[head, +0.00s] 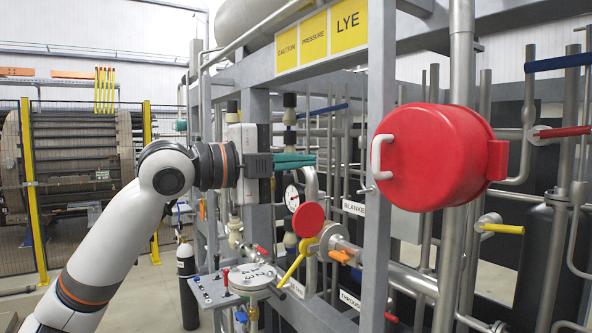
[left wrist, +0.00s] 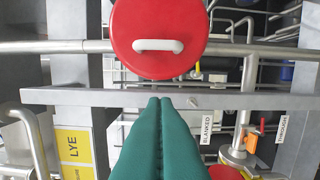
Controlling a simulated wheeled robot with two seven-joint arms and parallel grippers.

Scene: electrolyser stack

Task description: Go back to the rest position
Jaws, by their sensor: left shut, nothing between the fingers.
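My left gripper (head: 314,160) has green fingers and comes in from the left in the head view. Its fingers are shut and empty, pointing right toward the grey frame post. In the left wrist view the closed green fingers (left wrist: 160,102) show at the bottom centre. A red round cover (head: 428,155) with a white handle is to the right of the fingers in the head view, apart from them. It also shows above the fingertips in the left wrist view (left wrist: 160,22). My right gripper is in neither view.
A grey frame post (head: 377,120) stands between the fingers and the red cover. A gas cylinder (head: 187,285) stands on the floor; a yellow-posted fence (head: 32,190) is at left.

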